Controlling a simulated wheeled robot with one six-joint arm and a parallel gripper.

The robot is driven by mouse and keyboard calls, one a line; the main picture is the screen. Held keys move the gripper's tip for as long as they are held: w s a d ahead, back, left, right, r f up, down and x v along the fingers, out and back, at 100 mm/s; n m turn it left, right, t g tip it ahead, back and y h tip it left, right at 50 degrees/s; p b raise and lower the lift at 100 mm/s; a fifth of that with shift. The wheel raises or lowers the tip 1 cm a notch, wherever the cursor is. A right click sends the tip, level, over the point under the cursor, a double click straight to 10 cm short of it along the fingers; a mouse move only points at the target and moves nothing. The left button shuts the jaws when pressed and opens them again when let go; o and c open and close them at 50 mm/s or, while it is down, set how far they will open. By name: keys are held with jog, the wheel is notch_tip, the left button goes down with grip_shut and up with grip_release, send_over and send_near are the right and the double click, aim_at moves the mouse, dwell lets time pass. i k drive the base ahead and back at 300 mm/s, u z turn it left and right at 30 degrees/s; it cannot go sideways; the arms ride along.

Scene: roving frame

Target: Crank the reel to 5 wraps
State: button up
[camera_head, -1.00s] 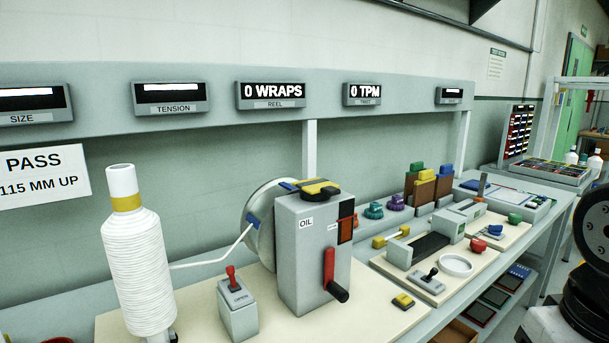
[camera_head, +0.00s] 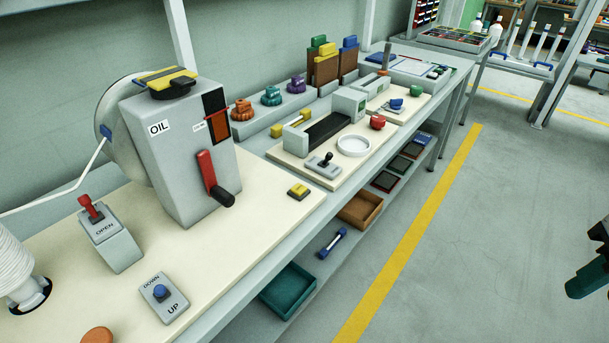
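The reel machine is a grey box (camera_head: 185,160) labelled OIL, with a pale reel disc (camera_head: 112,130) on its left side. A red crank arm with a black handle (camera_head: 213,180) is on its front face and hangs down to the right. A white strand runs from the disc towards a white thread cone (camera_head: 12,265) at the left edge. The wrap display is out of view now. A dark part with green at the right edge (camera_head: 592,265) may be my arm or gripper. I cannot make out fingertips, and nothing touches the crank.
A red-levered OPEN switch (camera_head: 108,235), a DOWN/UP switch (camera_head: 163,298) and a yellow button (camera_head: 299,191) stand on the cream board. Bins sit on a lower shelf. The floor (camera_head: 490,220) is open.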

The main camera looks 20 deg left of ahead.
aim_at(215, 192)
jog(key=z, duration=0.3)
jog(key=k, duration=0.85)
jog(key=u, duration=1.35)
jog(key=i, duration=0.5)
jog(key=z, duration=0.05)
